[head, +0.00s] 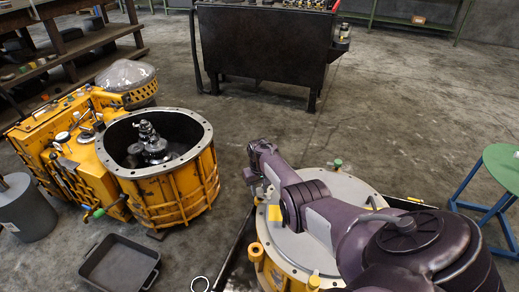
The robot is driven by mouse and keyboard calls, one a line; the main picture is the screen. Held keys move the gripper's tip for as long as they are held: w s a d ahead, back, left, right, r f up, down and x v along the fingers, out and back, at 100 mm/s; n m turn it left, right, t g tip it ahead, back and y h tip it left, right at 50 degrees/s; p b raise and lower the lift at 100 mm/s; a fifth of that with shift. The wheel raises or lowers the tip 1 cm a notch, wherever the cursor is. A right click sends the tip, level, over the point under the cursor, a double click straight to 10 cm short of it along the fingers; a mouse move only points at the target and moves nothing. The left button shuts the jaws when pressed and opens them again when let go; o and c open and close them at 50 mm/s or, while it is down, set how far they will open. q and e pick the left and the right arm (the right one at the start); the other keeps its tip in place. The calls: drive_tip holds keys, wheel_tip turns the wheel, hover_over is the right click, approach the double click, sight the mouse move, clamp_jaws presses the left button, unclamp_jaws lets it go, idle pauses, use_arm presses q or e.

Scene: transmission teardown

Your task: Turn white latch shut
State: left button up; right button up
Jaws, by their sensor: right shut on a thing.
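My right arm comes in from the lower right and reaches over a round grey cover (352,192) on a yellow housing (262,258). My right gripper (262,192) is at the far left of the cover's rim, pointing down. It is shut on a small part there, which the jaws and wrist mostly hide. I take this part to be the white latch, but its colour and angle cannot be made out. My left gripper is not in view.
An open yellow bell housing (178,190) with a dark gear shaft (150,142) stands to the left. A black tray (120,262) lies on the floor before it. A green-topped stool (505,166) is at right, a dark cabinet (262,45) behind. The floor between is clear.

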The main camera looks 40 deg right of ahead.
sight(259, 190)
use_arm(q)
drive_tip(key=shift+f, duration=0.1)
use_arm(e)
drive_tip(key=shift+r+n, duration=0.1)
drive_tip(key=shift+n, duration=0.4)
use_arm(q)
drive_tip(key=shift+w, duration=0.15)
use_arm(e)
drive_tip(key=o, duration=1)
drive_tip(key=shift+c, duration=0.2)
drive_tip(key=shift+r, duration=0.15)
wheel_tip(259, 190, up, 6)
drive_tip(key=p, duration=0.4)
drive_tip(key=shift+r, duration=0.2)
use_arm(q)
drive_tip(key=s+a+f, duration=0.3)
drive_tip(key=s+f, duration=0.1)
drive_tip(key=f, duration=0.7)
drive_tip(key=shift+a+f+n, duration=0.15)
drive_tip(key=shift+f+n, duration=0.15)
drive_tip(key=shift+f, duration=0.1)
use_arm(e)
drive_tip(key=shift+r, duration=0.5)
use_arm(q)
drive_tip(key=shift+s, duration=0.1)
